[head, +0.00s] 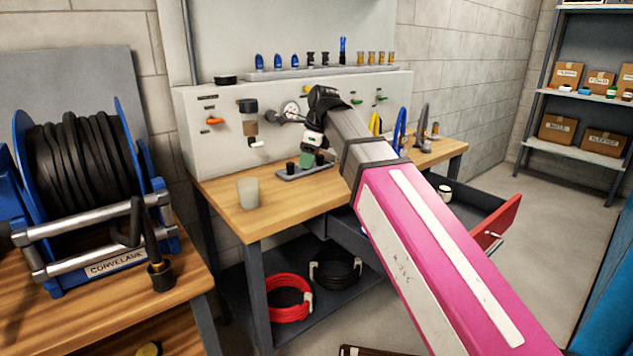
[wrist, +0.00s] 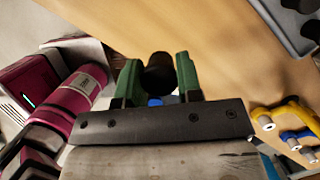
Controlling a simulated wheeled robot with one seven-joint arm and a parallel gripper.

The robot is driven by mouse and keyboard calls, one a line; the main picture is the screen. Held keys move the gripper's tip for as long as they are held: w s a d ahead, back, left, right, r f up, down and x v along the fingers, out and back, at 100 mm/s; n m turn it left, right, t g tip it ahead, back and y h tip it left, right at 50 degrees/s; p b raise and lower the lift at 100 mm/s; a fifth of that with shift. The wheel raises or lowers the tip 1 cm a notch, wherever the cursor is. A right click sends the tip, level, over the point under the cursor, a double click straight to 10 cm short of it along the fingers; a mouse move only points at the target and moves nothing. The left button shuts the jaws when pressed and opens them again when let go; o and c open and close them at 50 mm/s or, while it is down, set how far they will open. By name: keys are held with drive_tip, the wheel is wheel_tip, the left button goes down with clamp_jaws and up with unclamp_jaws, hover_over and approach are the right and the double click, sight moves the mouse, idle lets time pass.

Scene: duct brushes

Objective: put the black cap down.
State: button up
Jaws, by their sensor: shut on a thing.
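My gripper (wrist: 158,75) has two green fingers, shut on a black cap (wrist: 158,72) that sits between their tips in the wrist view. A small blue patch shows just behind the cap, and I cannot tell what it belongs to. In the head view my gripper (head: 311,157) is over the wooden workbench (head: 226,218), close to a small grey tray (head: 289,175). The held cap is hard to make out there. Bare bench wood shows behind the cap in the wrist view, and its height above the bench is unclear.
The tray holds dark pieces, also seen in the wrist view's upper right corner. A frosted cup (head: 248,193) stands left on the bench. Yellow and blue hooked tools (head: 400,130) are at the right. A red-fronted drawer (head: 497,222) is open. Bare wood lies around the cup.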

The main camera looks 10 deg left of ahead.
hover_over(320, 186)
drive_tip(key=f, duration=0.4)
drive_tip(key=shift+w+d+f, duration=0.1)
drive_tip(key=shift+d+f, duration=0.25)
drive_tip(key=shift+d, duration=0.05)
drive_tip(key=shift+f, duration=2)
drive_tip(key=shift+f, duration=0.2)
drive_tip(key=o, duration=0.9)
drive_tip(key=shift+r, duration=0.1)
drive_tip(key=v, duration=1.2)
drive_tip(key=shift+d+r, duration=0.1)
